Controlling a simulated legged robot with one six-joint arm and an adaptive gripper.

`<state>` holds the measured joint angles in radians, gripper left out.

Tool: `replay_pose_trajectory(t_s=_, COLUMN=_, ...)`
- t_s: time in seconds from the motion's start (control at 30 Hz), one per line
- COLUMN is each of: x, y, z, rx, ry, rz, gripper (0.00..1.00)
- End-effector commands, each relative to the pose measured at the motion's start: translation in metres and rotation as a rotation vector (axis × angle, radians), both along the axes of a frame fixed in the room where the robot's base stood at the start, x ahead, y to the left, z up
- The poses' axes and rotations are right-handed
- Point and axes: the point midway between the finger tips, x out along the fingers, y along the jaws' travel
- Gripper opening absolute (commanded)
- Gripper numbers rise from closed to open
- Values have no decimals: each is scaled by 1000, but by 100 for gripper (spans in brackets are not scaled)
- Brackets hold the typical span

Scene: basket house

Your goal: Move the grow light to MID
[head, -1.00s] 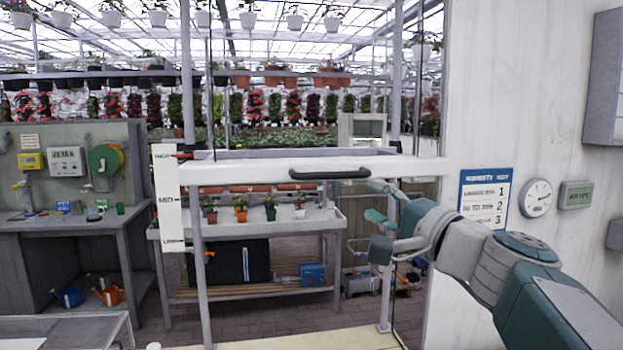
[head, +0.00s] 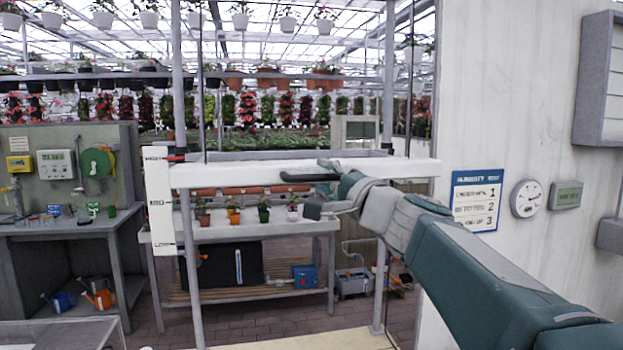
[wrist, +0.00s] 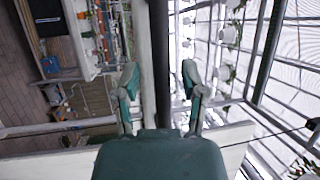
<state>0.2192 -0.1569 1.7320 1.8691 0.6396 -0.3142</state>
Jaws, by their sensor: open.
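The grow light is a long white bar (head: 230,175) across the frame in the head view, with a dark handle (head: 300,178) on its front. Its left end is beside the top of a white scale board (head: 158,215) marked HIGH, MID and LOW. A red marker (head: 176,158) shows at HIGH. My gripper (head: 321,186) is open at the handle's right end. In the wrist view the dark handle (wrist: 160,50) runs between the two spread fingers of my gripper (wrist: 160,76). The fingers look apart from it; contact is unclear.
Upright posts (head: 188,260) carry the bar. Below and behind it a bench (head: 325,228) holds several small potted plants (head: 263,212). A workbench (head: 90,225) stands at left. A wall with a humidity sign (head: 476,200) and gauge (head: 530,198) is at right.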

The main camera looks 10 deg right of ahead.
Motion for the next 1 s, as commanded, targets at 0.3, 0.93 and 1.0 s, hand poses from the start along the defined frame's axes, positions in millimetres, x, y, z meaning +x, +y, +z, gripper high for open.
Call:
replay_pose_trajectory(t_s=0.3, x=0, y=0, z=0, rx=0, ry=0, rz=0, gripper=0)
replay_pose_trajectory(t_s=0.93, x=0, y=0, z=-95, rx=2, ry=10, rz=2, gripper=0)
replay_pose_trajectory(t_s=1.0, x=0, y=0, z=-108, rx=1, ry=7, rz=3, gripper=0)
